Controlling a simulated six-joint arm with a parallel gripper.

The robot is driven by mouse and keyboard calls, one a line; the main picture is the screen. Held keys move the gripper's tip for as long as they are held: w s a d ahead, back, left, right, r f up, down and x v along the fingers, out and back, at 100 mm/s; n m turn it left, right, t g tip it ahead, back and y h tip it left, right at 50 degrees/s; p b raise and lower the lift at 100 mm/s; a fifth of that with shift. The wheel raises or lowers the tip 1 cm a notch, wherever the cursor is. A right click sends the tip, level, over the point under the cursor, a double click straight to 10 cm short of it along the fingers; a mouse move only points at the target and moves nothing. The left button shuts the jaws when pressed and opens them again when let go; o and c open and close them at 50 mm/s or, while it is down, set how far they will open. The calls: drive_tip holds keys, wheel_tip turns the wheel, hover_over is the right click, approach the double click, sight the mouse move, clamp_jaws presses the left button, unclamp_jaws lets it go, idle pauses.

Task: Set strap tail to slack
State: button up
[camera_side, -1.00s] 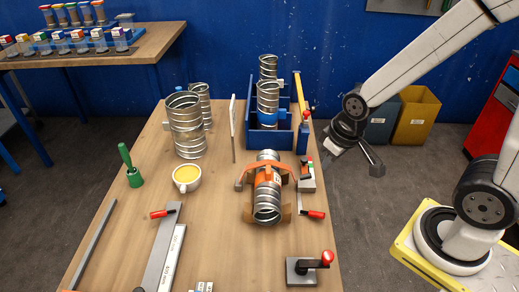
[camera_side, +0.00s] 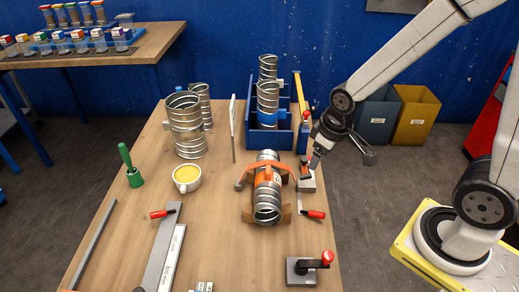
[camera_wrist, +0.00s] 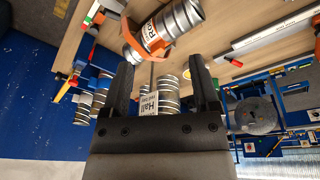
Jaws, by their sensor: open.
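A short spiral duct (camera_side: 267,207) lies on the table in a brown cradle with an orange strap (camera_side: 268,176) across it. In the wrist view the duct (camera_wrist: 181,17) shows a white label, and orange strap or cradle parts (camera_wrist: 133,48) lie beside it. I cannot pick out the strap's tail for certain. A small grey block (camera_side: 307,186) with a red, orange and green top stands right of the duct. My gripper (camera_side: 315,160) is just above this block, at the table's right edge; contact cannot be told. In the wrist view its jaws (camera_wrist: 162,70) are apart, nothing clearly held between them.
A blue rack (camera_side: 285,140) with ducts stands behind. Tall ducts (camera_side: 186,130), a yellow-filled cup (camera_side: 187,178) and a green-handled tool (camera_side: 131,168) are at left. A red-handled clamp (camera_side: 314,214) and a red-knobbed lever (camera_side: 326,257) are nearer the front. Bare wood lies at front centre.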

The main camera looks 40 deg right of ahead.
drive_tip(key=w+d+f+n+h, duration=0.1)
drive_tip(key=w+d+f+n, duration=0.25)
drive_tip(key=w, duration=0.35)
drive_tip(key=n+g+h, duration=0.2)
drive_tip(key=n+h, duration=0.1)
drive_tip(key=n, duration=1)
approach(304, 159)
drive_tip(key=shift+w+f, duration=0.15)
drive_tip(key=shift+f, duration=0.25)
drive_tip(key=shift+f, duration=0.1)
drive_tip(key=shift+x, duration=3.8)
drive_tip(key=shift+d, duration=0.15)
clamp_jaws()
